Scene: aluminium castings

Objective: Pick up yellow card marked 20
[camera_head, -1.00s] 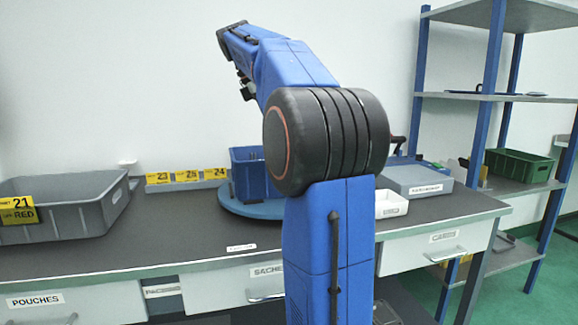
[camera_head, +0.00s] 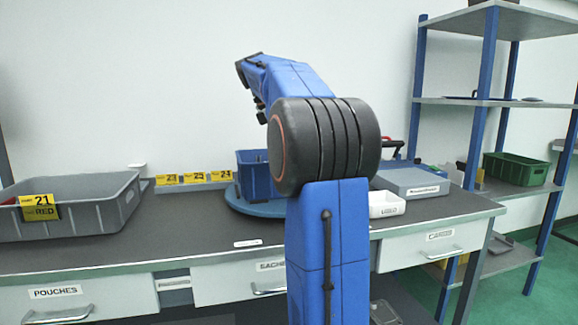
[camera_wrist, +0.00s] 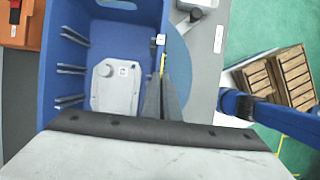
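No card with a readable 20 shows. In the wrist view a thin yellow strip (camera_wrist: 163,61), perhaps a card seen edge-on, stands at the right wall of a blue bin (camera_wrist: 54,85). My gripper (camera_wrist: 162,82) points at this wall, its two dark fingers close together with the strip at their tips. Whether they touch or pinch it I cannot tell. The blue bin also shows in the head view (camera_head: 250,172), on a round blue turntable (camera_head: 262,208); my arm hides part of both.
Yellow cards marked 23, 25 and 24 (camera_head: 194,177) stand along the wall. A card marked 21 (camera_head: 40,207) is on a grey tray (camera_head: 95,214). A white box (camera_head: 385,204) and a grey case (camera_head: 412,184) are right of my arm. A grey part (camera_wrist: 114,87) lies inside the blue bin.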

